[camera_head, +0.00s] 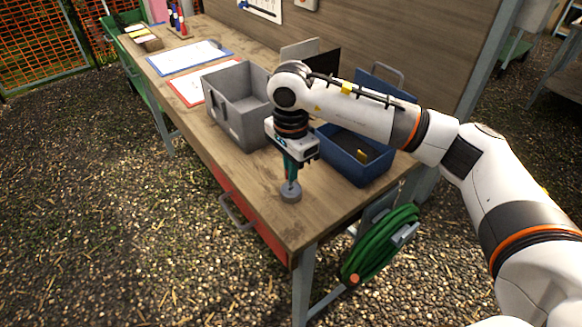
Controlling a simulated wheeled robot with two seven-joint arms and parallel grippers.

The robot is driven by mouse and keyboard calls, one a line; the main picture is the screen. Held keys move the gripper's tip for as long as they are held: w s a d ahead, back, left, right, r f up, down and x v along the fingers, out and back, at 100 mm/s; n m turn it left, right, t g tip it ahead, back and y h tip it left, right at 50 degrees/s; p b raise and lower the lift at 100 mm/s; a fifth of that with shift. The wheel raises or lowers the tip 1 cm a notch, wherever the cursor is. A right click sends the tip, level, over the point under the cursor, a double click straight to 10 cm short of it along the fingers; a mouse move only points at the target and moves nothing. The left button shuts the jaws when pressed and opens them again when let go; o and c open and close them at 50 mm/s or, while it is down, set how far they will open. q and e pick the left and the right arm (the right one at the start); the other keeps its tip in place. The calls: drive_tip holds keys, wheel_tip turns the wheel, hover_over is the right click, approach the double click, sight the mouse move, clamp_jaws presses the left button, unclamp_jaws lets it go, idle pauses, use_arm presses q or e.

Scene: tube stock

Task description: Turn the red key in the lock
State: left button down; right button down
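My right gripper (291,174) points straight down over the near corner of the wooden workbench. Its narrow teal and dark fingers reach to just above a small round grey piece (290,194) on the bench top, which may be the lock. The fingers look close together, but I cannot tell whether they are shut or hold anything. A red key cannot be made out clearly; it may be hidden by the fingers. My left gripper is not in view.
A grey bin (231,110) and a blue box (352,168) stand close to my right arm. The workbench (262,208) has a red drawer (250,217) with a protruding handle. A green hose coil (383,245) hangs at the bench end. Papers lie farther back.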

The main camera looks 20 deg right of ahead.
drive_tip(key=shift+f, duration=0.1)
drive_tip(key=shift+f+b, duration=0.8)
drive_tip(key=shift+b, duration=0.05)
drive_tip(key=shift+f+b, duration=0.6)
drive_tip(key=shift+b, duration=0.05)
